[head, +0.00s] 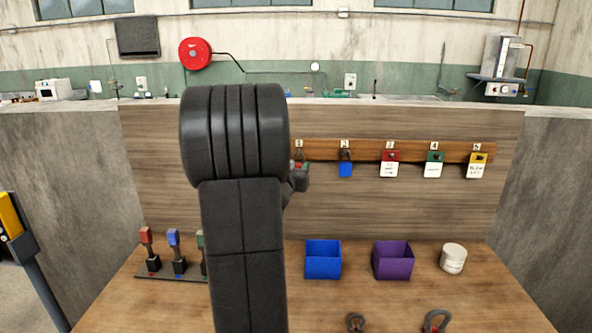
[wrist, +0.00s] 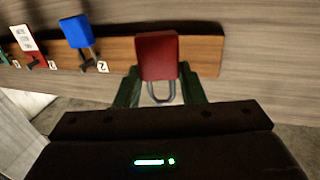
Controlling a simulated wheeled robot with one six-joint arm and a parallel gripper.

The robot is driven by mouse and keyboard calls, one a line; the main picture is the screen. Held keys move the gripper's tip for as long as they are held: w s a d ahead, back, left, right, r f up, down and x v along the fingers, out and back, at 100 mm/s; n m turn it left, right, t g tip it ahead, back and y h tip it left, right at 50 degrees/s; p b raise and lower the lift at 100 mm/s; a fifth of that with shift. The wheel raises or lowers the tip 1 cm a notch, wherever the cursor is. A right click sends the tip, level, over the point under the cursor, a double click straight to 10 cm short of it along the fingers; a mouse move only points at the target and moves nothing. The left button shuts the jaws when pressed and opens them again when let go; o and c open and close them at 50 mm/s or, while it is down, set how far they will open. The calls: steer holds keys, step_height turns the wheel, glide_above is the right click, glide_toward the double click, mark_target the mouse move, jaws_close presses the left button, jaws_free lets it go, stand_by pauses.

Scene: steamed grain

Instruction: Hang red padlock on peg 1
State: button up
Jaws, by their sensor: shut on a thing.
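The red padlock (wrist: 157,56) is between the two fingers of my gripper (wrist: 158,88) in the wrist view, which is upside down. Its shackle points toward the palm side of the picture. The padlock is in front of the wooden peg rail (wrist: 205,55). In the head view, my gripper (head: 299,176) is just below the label 1 (head: 299,143) at the rail's left, mostly behind my arm. Peg 1 itself is largely hidden, so I cannot tell whether the shackle is around it. A blue padlock (head: 345,169) hangs at peg 2.
Tags hang at pegs 3 (head: 389,170), 4 (head: 433,170) and 5 (head: 475,171). A blue bin (head: 323,262), a purple bin (head: 392,262) and a white tub (head: 453,258) stand on the bench.

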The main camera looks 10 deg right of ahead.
steer(key=shift+w+d+f, duration=0.2)
steer(key=shift+w, duration=0.75)
steer(key=shift+w+d+f, duration=0.15)
steer(key=shift+w+f, duration=0.05)
steer(key=shift+w, duration=0.7)
steer(key=shift+w+d+f, duration=0.2)
steer(key=shift+w, duration=0.75)
steer(key=o, duration=1.1)
steer(key=b+v, duration=0.2)
steer(key=v, duration=1.2)
